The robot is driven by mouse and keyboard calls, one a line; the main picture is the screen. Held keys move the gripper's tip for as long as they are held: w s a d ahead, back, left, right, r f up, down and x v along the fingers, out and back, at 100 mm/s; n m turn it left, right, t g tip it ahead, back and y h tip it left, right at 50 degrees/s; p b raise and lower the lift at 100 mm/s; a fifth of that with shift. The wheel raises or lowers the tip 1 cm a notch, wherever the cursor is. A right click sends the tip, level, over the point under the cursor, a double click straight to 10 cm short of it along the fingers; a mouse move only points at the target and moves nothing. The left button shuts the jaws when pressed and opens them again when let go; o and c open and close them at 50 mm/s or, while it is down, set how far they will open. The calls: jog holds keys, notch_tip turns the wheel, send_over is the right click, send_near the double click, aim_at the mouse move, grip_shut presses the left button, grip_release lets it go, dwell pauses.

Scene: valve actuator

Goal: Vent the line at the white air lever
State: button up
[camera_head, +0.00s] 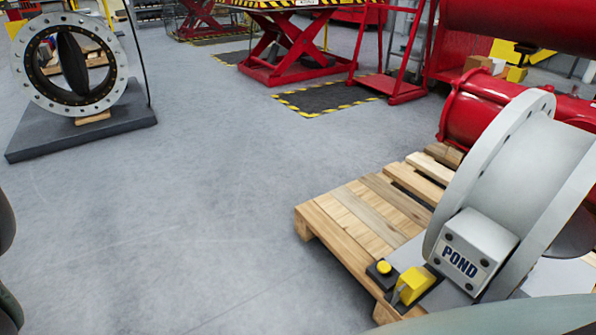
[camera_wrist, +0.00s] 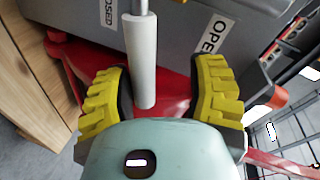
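The white air lever (camera_wrist: 141,60) is a white cylindrical handle on a metal rod in the wrist view. It hangs down in front of a grey box (camera_wrist: 180,30) with one label ending in "OSED" (camera_wrist: 109,12) on the left and another reading "OPE", cut off, (camera_wrist: 213,34) on the right. The handle points between the labels, nearer the left one. My gripper (camera_wrist: 160,72) is open, its yellow ribbed fingers on either side of the handle with a visible gap on each side. Depth between fingers and handle is hard to judge. The gripper is not in the head view.
In the head view a large grey flanged ring (camera_head: 540,150) with a "POND" box (camera_head: 475,250) stands by a wooden pallet (camera_head: 365,215). A round flanged valve (camera_head: 118,60) stands at left. The grey floor (camera_head: 200,210) between is clear.

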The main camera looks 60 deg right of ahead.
jog(key=shift+s+a+r+n+p, duration=0.2)
jog(key=shift+r+n+p, duration=0.15)
jog(key=shift+r, duration=0.3)
jog(key=shift+s+a+r+n, duration=0.1)
jog(key=shift+s+a+n, duration=0.05)
jog(key=shift+s+n, duration=0.1)
jog(key=shift+w+r+t+p, duration=0.1)
jog(key=shift+w+t+p, duration=0.05)
jog(key=shift+t+p, duration=0.15)
jog(key=shift+d+n, duration=0.2)
jog(key=shift+n, duration=0.1)
jog(key=shift+s+a+r+n, duration=0.1)
jog(key=shift+s+a+n, duration=0.05)
jog(key=shift+s+n, duration=0.15)
